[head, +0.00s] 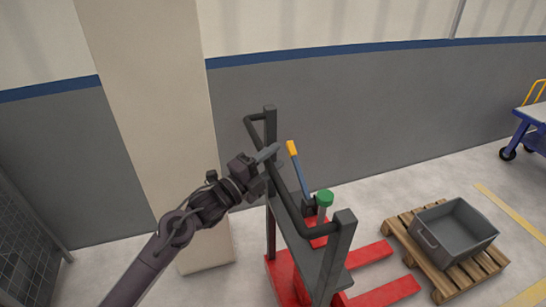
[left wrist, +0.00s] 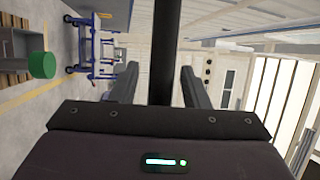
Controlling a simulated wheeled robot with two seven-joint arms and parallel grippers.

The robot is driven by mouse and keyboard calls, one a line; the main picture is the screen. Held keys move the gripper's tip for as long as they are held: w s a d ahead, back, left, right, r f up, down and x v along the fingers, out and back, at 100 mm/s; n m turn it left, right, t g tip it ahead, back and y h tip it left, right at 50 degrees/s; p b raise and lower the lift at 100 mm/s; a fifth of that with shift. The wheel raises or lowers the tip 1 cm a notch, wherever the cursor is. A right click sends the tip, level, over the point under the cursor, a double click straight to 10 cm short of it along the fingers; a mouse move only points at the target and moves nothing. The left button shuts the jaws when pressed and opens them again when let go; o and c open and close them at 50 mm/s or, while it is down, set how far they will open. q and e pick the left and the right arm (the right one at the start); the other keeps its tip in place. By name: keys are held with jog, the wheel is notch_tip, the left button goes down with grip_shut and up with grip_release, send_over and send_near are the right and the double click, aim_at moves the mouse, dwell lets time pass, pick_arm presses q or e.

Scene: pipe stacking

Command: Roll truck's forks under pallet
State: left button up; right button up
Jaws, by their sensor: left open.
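The pallet truck (head: 283,278) is red, with an upright dark grey frame and a dark handle bar (head: 290,205). Its two red forks (head: 372,254) lie low and point right. Their tips are close to the near left side of the wooden pallet (head: 432,270), seemingly just short of it. A grey crate (head: 462,236) sits on the pallet. My left gripper (head: 268,152) is open at the far left part of the handle. In the left wrist view a dark bar (left wrist: 165,45) stands between its open fingers (left wrist: 157,88). My right gripper is out of view.
A blue lever with a yellow grip (head: 292,148) and a green knob (head: 324,197) rise from the truck. A pale pillar (head: 150,110) stands behind my left arm. A blue cart (head: 530,125) is at far right. Yellow floor lines run beyond the pallet.

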pick_arm(q)
jog(key=shift+d, duration=0.15)
grip_shut()
dwell(0.4)
